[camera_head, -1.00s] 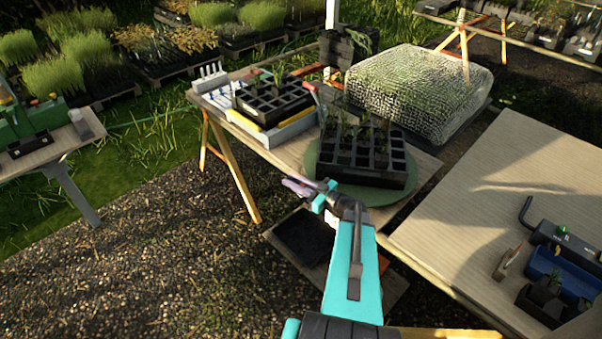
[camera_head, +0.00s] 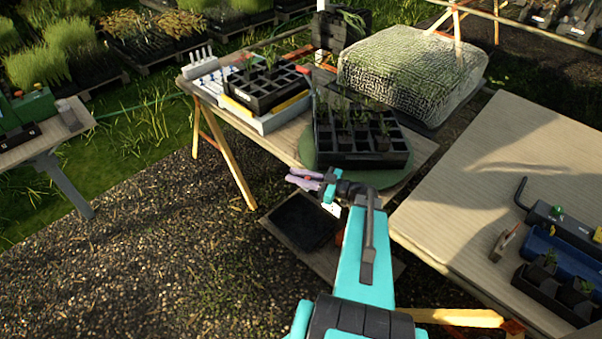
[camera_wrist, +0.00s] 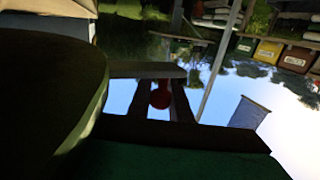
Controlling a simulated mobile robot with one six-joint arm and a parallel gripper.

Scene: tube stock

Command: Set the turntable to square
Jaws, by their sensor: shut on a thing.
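The turntable (camera_head: 309,152) is a round green disc near the front edge of the wooden table. A black cell tray (camera_head: 362,160) with seedlings stands on it. The tray's front edge runs nearly level in the picture, askew to the table's front edge. My gripper (camera_head: 303,179) is at the disc's near left rim. In the wrist view its fingers are shut on a small red knob (camera_wrist: 160,94), with the dark underside or rim of the disc (camera_wrist: 60,85) close on the left. How the knob joins the disc is hidden.
Left of the turntable, another seedling tray (camera_head: 264,88) sits in a pale, yellow-edged holder. A mesh-covered block (camera_head: 410,70) stands behind. A second table (camera_head: 480,170) with tools and pots is at the right. A dark flat tray (camera_head: 300,222) lies low beneath the gripper.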

